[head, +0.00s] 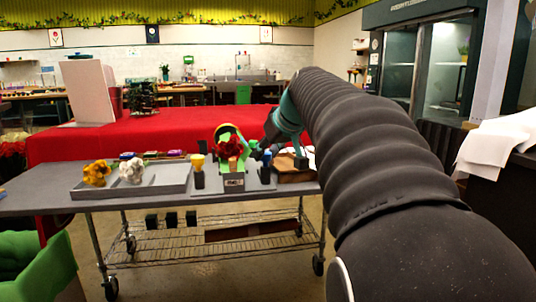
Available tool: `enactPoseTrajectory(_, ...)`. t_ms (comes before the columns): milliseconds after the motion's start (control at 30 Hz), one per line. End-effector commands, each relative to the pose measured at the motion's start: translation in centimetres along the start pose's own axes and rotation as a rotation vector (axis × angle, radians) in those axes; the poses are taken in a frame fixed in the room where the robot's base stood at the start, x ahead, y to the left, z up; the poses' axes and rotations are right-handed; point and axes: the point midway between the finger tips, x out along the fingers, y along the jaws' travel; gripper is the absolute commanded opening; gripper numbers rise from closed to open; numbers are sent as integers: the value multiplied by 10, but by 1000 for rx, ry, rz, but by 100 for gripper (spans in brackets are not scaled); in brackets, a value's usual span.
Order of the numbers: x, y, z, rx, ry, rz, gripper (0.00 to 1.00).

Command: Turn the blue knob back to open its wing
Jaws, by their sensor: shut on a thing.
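A blue knob (266,158) sits on top of a dark post at the right of a small bouquet holder (234,183) on the grey table. My gripper (267,149) reaches down from the upper right and is shut on the blue knob; the fingers are small and partly hidden. Red roses (229,147) stand in the holder. A green curved wing (243,143) rises on the right side of the roses, close to my gripper. A yellow knob (198,161) stands on another dark post to the left of the holder.
A grey tray (150,186) with a yellow flower bunch (97,172) and a white one (131,170) is at the left. A brown board (292,175) lies right of the blue knob. A red-covered table (150,132) stands behind. My arm hides much of the right side.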

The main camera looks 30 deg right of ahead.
Motion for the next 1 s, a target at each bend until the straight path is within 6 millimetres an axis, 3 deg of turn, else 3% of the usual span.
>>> enactPoseTrajectory(1000,4,-8,-3,615,-3,620,0)
